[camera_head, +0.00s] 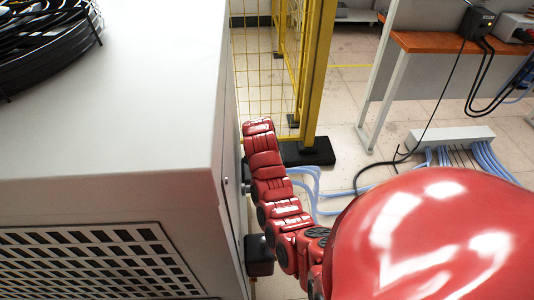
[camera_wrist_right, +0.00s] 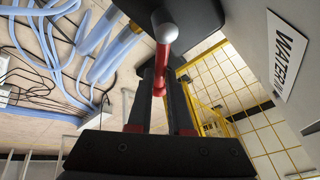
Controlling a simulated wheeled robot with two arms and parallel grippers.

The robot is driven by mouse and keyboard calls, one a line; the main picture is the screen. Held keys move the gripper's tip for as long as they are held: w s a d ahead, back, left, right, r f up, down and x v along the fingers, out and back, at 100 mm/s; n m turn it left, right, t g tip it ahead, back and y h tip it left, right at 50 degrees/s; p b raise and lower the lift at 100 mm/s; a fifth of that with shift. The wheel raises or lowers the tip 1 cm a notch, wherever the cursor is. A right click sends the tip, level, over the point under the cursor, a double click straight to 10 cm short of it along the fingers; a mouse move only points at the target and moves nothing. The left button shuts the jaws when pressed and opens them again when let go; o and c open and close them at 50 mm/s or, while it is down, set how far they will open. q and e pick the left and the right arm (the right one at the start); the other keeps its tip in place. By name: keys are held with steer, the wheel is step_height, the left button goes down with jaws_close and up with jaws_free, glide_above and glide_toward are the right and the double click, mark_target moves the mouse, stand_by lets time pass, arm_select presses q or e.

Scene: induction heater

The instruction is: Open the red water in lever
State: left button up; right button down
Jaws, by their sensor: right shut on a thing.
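The red water in lever (camera_wrist_right: 158,88) is in the middle of the right wrist view. Its silver rounded pivot end (camera_wrist_right: 165,33) shows above it, close to a dark block. My right gripper (camera_wrist_right: 163,78) has its two black fingers on either side of the lever and is shut on it. A white sign (camera_wrist_right: 288,52) with black letters starting "WATER" is on the pale panel at the right. In the head view I cannot make out the lever or the gripper. My left gripper is in neither view.
The big grey cabinet (camera_head: 120,90) fills the left of the head view, with a black cable coil (camera_head: 45,40) on top. A yellow mesh fence (camera_head: 318,70) stands behind. Blue hoses (camera_head: 310,185) and a white connector strip (camera_head: 450,140) lie on the floor near a wooden-topped table (camera_head: 430,41).

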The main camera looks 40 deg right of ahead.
steer(key=c, duration=0.8)
jaws_free()
steer(key=shift+c, duration=0.2)
steer(key=shift+r, duration=0.1)
steer(key=v, duration=0.7)
steer(key=shift+a+r, duration=0.1)
